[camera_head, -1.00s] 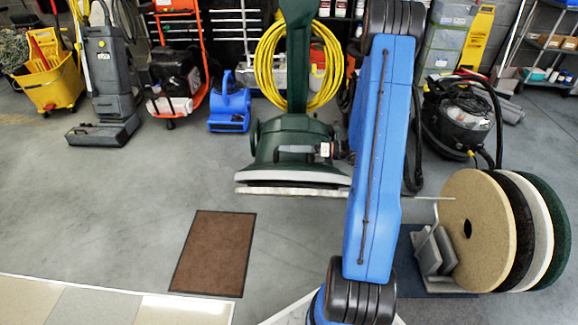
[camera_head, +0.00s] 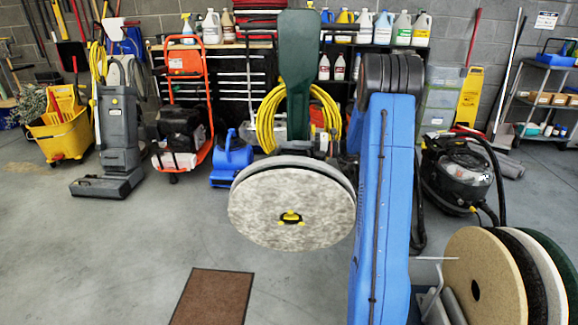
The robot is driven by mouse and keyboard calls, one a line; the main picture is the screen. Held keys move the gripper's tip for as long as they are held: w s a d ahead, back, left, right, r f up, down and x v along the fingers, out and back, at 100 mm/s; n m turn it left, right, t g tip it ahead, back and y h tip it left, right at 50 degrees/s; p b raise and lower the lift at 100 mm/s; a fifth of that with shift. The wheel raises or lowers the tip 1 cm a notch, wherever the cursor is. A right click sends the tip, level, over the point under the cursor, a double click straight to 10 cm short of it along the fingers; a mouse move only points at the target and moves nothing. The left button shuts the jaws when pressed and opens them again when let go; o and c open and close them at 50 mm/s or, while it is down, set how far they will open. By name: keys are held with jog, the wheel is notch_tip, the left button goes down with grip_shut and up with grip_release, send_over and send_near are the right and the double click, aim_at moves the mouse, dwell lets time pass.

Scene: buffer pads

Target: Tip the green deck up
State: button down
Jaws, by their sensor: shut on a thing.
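The green deck of the floor machine is tipped up, its underside facing me. A round, mottled grey-white pad (camera_head: 285,208) covers that underside, with a black and yellow centre lock (camera_head: 290,218) in its middle. The dark green upright housing (camera_head: 297,75) rises behind it. My gripper (camera_head: 324,145) shows only in small part, just above the deck's upper right edge and left of my blue arm. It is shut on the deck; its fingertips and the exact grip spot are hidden.
A stand with tan (camera_head: 484,280), black, white and green pads is at lower right. A brown mat (camera_head: 212,298) lies on the floor at lower left. A blue blower (camera_head: 232,162) and black vacuum (camera_head: 460,170) stand behind.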

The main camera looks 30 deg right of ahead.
jog(key=w+d+r+m, duration=0.1)
jog(key=w+d+r, duration=0.4)
jog(key=w, duration=0.3)
jog(key=shift+w+d+r, duration=0.2)
jog(key=shift+d+r, duration=0.05)
jog(key=shift+d, duration=0.15)
jog(key=c, duration=1.6)
grip_release()
jog(key=v, duration=1.7)
jog(key=shift+s+d, duration=0.15)
jog(key=shift+s, duration=0.05)
